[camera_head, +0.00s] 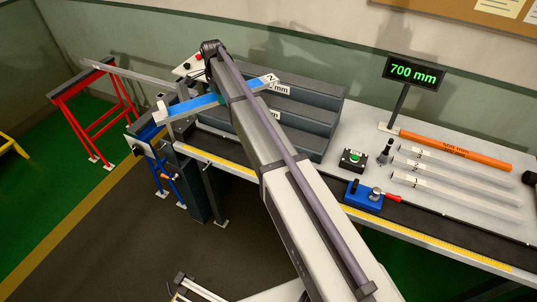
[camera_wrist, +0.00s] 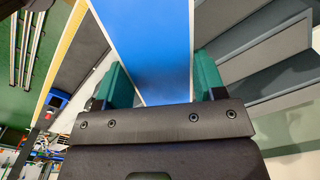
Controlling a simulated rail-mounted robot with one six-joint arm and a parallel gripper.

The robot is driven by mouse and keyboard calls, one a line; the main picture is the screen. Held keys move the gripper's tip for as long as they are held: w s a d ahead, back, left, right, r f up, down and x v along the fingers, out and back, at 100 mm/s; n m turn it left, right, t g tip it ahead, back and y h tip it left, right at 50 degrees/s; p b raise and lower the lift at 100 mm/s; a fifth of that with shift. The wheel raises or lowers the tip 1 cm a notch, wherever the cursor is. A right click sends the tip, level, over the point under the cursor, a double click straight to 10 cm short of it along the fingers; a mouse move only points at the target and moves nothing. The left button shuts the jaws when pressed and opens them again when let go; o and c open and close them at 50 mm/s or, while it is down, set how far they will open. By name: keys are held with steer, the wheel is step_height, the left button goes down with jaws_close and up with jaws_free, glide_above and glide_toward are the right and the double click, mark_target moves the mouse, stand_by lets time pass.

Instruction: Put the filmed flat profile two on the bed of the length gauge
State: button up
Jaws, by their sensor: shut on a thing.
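The filmed flat profile two (camera_head: 190,107) is a pale bar with blue film around its middle and a label "2" near its right end. My gripper (camera_head: 221,97) is shut on its blue-filmed part and holds it in the air, tilted, in front of the grey stepped rack. In the wrist view, the blue film (camera_wrist: 145,40) lies between the teal jaws of my gripper (camera_wrist: 162,88). The length gauge's bed (camera_head: 440,228) is a long dark strip with a yellow scale along the bench front. Its blue stop (camera_head: 363,195) has a red handle. My arm hides part of the bed.
The grey stepped rack (camera_head: 310,108) stands behind my arm. A display (camera_head: 413,72) reads 700 mm. An orange bar (camera_head: 455,145), several pale labelled strips (camera_head: 455,175) and a green-button box (camera_head: 353,158) lie on the bench. A red stand (camera_head: 95,110) is at left.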

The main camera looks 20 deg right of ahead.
mark_target(242, 156)
steer(key=shift+s+d+f+m+b, duration=0.35)
steer(key=shift+d+f+b, duration=0.1)
steer(key=shift+d, duration=0.2)
steer(key=s+d+f+m+b, duration=0.2)
steer(key=s+f+m+b, duration=0.8)
steer(key=s+m, duration=0.15)
steer(key=shift+n, duration=0.5)
step_height(242, 156, down, 10)
steer(key=b, duration=1)
steer(key=shift+s+d+f, duration=0.1)
steer(key=shift+d+f, duration=0.05)
steer(key=shift+f, duration=0.1)
steer(key=shift+r, duration=0.3)
steer(key=shift+f, duration=0.25)
steer(key=o, duration=0.9)
steer(key=shift+r, duration=0.1)
